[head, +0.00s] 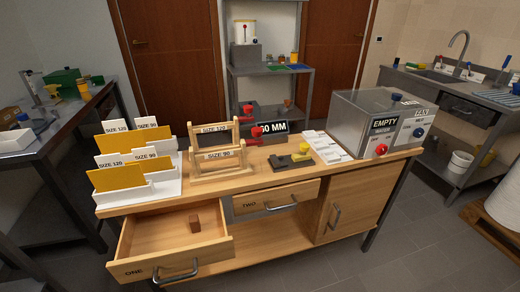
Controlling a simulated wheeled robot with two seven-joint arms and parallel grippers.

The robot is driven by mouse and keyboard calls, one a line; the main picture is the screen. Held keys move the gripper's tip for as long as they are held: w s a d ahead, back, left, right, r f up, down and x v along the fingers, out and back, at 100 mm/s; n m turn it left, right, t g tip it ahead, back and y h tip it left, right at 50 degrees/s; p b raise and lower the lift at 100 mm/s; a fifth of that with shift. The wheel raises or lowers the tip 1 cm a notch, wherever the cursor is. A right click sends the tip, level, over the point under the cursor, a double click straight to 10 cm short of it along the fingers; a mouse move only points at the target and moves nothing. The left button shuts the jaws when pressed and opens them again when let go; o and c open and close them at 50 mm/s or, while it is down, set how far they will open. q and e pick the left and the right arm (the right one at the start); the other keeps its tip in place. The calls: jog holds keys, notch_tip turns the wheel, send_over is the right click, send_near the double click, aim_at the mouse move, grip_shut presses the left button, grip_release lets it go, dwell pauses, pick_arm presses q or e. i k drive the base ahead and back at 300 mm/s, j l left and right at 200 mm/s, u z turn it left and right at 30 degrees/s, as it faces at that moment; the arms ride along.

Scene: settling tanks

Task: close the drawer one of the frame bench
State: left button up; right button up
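The wooden frame bench (275,187) stands in the middle of the head view. Its drawer marked ONE (195,257), at the lower left, is pulled out well towards me. Neither of my grippers shows in the head view.
On the bench top are a white rack with yellow sheets (140,163), wooden frames (216,160), white cards (326,146) and a metal tank (375,122). A cupboard door (350,203) is at the right. Grey floor (310,265) in front is clear.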

aim_at(154, 244)
jog(key=u, duration=1.05)
